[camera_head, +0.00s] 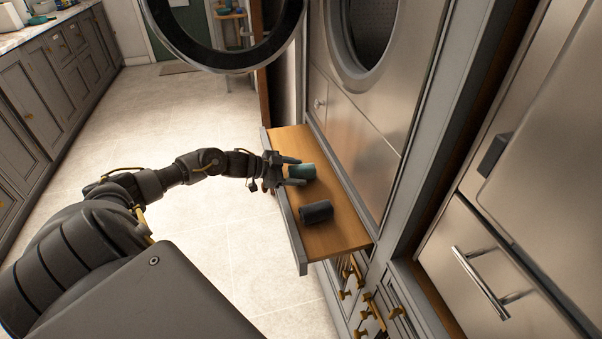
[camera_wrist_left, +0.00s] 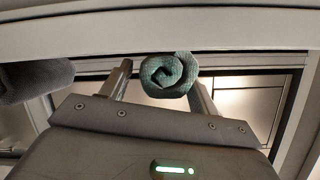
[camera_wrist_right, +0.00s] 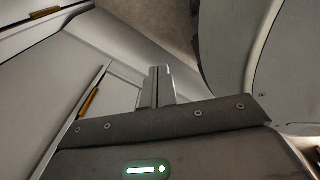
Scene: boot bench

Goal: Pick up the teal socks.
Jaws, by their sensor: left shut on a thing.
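The teal socks (camera_head: 304,171) are a rolled bundle at the far end of the pull-out wooden shelf. My left gripper (camera_head: 294,172) reaches in from the left and is shut on them, one finger on each side. The left wrist view shows the roll's spiral end (camera_wrist_left: 168,75) between the two fingers. Whether the roll touches the wood or is slightly raised, I cannot tell. My right gripper (camera_wrist_right: 160,87) shows only in the right wrist view, its fingers together with nothing between them.
A dark grey rolled bundle (camera_head: 316,212) lies nearer on the same wooden shelf (camera_head: 340,238), which has a grey front rim. An open round appliance door (camera_head: 228,62) hangs above the far end. Drawers with brass handles sit below. The floor at left is clear.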

